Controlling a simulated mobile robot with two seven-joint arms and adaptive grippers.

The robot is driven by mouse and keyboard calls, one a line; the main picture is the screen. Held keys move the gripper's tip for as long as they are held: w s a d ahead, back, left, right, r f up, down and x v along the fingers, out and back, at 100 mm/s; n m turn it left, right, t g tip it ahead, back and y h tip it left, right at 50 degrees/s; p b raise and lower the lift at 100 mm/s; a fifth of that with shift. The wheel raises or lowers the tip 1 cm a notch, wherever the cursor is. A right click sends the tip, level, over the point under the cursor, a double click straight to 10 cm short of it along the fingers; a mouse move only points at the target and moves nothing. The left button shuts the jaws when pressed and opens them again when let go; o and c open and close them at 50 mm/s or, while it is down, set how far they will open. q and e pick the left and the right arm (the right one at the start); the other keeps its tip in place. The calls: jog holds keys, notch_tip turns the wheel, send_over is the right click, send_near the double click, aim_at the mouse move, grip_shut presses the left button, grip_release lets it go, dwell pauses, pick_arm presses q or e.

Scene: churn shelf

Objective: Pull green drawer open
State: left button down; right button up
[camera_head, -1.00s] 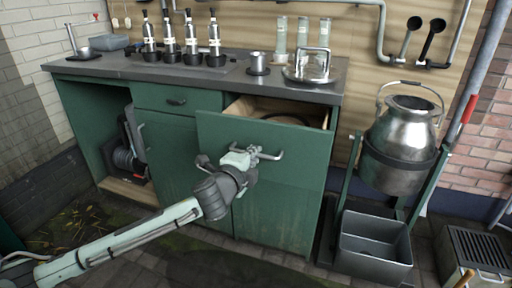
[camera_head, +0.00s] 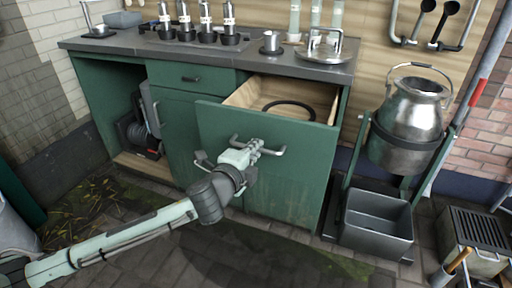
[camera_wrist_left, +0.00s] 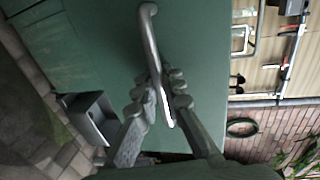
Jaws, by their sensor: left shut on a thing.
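The green drawer (camera_head: 262,130) in the green cabinet is pulled out, its pale wooden inside (camera_head: 310,98) showing from above with a black ring (camera_head: 289,108) lying in it. Its grey bar handle (camera_head: 278,150) runs across the front. My left gripper (camera_head: 258,148) is shut on this handle, at the front face of the drawer. In the left wrist view the gripper's fingers (camera_wrist_left: 165,88) close around the handle (camera_wrist_left: 149,35), which bends away from the green front. My right gripper is not in view.
A metal churn (camera_head: 408,118) hangs in a stand at the right, above a grey bin (camera_head: 376,226). The paved floor in front of the cabinet is open.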

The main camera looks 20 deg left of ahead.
pick_arm(q)
jog(key=c, duration=1.9)
grip_release()
jog(key=v, duration=1.2)
jog(key=a+f+n+g+y, duration=0.35)
jog(key=f+n, duration=0.25)
jog(key=f, duration=0.4)
jog(key=s+a+f+n+g, duration=0.1)
jog(key=s+f+n+g, duration=0.3)
jog(key=s+f, duration=0.4)
jog(key=s+a+f+n+g+h, duration=0.1)
jog(key=s+a+f+n+g, duration=0.1)
jog(key=s+f+n+g, duration=0.3)
jog(key=s+f+n, duration=0.1)
jog(key=s+f, duration=0.3)
jog(key=f, duration=0.6)
jog(key=shift+s+f+n, duration=0.25)
jog(key=shift+s+n, duration=0.05)
jog(key=shift+n, duration=0.1)
